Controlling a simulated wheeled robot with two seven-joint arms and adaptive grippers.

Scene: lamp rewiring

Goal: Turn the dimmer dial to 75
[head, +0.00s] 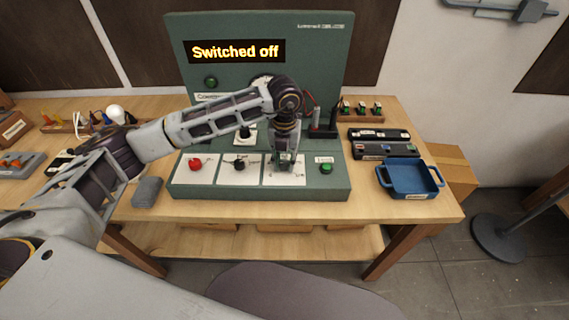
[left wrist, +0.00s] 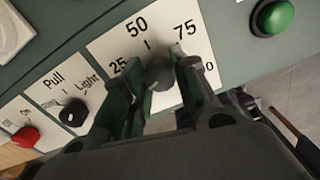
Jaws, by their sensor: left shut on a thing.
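The dimmer dial (left wrist: 160,73) is a dark round knob on a white plate marked 25, 50 and 75, with a last number partly hidden. The dial's pointer is not clear to me. My left gripper (left wrist: 157,92) is shut on the dial, one finger on each side of it. In the head view my left gripper (head: 285,166) comes down on the right-hand white plate and hides the dial. The display (head: 236,52) on the green panel (head: 325,70) reads "Switched off". My right gripper is not in view.
A red knob (head: 195,164), a black knob (head: 239,164) and a green button (head: 326,168) sit beside the dimmer on the console. A blue tray (head: 409,192) and dark cases (head: 385,150) are to the right. A grey block (head: 147,191) lies left of the console.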

